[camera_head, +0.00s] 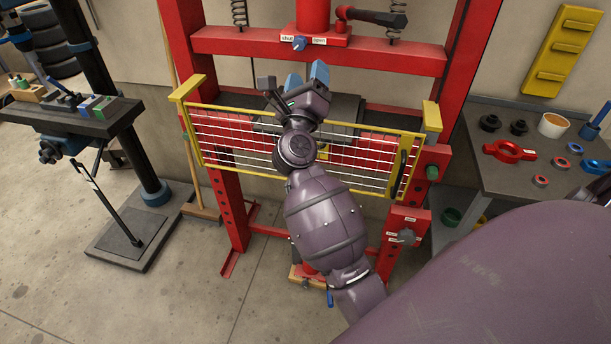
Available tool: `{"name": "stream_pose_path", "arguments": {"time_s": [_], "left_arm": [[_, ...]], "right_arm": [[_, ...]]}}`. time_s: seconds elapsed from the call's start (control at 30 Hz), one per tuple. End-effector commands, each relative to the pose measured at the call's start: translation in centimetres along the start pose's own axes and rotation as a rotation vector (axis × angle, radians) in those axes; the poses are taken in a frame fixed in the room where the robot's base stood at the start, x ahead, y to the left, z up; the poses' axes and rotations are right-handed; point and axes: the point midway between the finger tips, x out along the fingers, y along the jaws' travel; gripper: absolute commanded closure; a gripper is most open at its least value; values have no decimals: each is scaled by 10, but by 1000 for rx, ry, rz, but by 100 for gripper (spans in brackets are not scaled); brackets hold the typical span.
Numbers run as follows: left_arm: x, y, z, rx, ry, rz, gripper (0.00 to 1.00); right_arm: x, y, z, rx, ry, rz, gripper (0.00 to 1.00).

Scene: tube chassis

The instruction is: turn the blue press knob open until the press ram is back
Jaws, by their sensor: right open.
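The blue press knob (299,43) sits on the front of the red upper crossbeam of the press (225,40), between a "shut" label on its left and an "open" label on its right. Its exact turn angle is too small to read. My right gripper (306,76) is open and empty, its blue-tipped fingers pointing up just below the knob and apart from it. The red press cylinder (313,14) stands above the knob. How far the ram is out cannot be told. My left gripper is not in view.
A yellow-framed mesh guard (232,160) spans the press behind my right arm. A black pump handle (378,17) juts right above the knob, with springs on both sides. A drill press with a dark table (70,120) stands left, a parts bench (490,165) right.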

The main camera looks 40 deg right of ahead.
Motion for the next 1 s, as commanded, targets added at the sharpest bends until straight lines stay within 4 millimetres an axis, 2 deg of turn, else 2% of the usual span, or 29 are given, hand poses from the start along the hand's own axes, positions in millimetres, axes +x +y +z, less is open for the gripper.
{"name": "stream_pose_path", "arguments": {"time_s": [0.17,0.47,1.0], "left_arm": [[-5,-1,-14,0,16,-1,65],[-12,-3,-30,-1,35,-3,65],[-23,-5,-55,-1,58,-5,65]], "right_arm": [[-16,-4,1,-214,-112,16,39],[-52,4,-4,-571,-301,70,39],[-128,28,-34,-1133,-619,219,39]]}}
